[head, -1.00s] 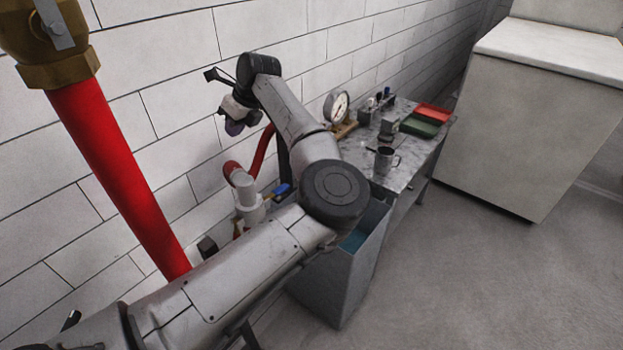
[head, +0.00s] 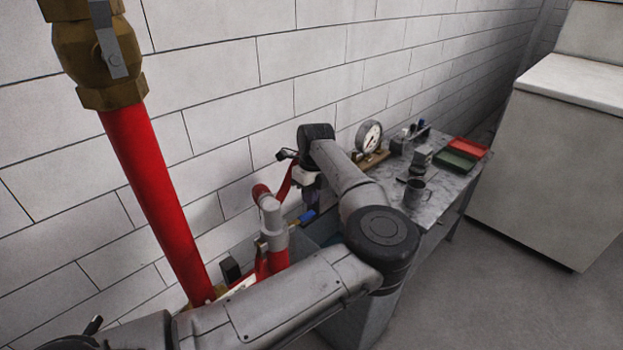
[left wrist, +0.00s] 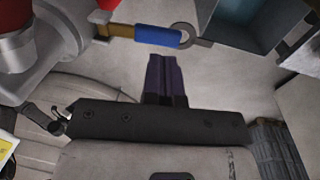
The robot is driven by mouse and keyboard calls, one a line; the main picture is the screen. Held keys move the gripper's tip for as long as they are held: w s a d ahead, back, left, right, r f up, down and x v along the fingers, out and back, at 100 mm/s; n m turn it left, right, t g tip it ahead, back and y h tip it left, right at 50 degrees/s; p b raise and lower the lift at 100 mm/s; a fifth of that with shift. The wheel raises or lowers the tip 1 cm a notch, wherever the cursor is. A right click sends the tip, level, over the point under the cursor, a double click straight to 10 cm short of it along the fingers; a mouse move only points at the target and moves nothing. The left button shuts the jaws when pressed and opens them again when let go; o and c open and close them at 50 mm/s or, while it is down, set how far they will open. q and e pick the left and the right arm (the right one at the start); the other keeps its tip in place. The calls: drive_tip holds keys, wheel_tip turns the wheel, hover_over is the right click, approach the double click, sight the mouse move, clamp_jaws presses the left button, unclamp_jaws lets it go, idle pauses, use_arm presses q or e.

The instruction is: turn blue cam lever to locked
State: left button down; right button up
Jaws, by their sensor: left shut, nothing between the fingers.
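The blue cam lever (head: 302,217) sits beside the grey fitting (head: 272,225), low near the wall and partly hidden by my left arm. In the left wrist view its blue sleeve (left wrist: 157,36) lies roughly level, with a brass-coloured bar at its left and a grey ring at its right end. My left gripper (head: 311,192) is just above and beside the lever in the head view. In the left wrist view its dark purple fingers (left wrist: 165,62) are together and empty, pointing towards the lever, with a small visible gap. The right gripper is not in view.
A thick red pipe (head: 160,200) with a brass valve (head: 95,50) stands at the left.

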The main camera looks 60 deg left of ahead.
sight(308, 215)
use_arm(q)
drive_tip(key=shift+s+f+p, duration=0.2)
drive_tip(key=shift+f+p, duration=0.1)
drive_tip(key=shift+f, duration=1.65)
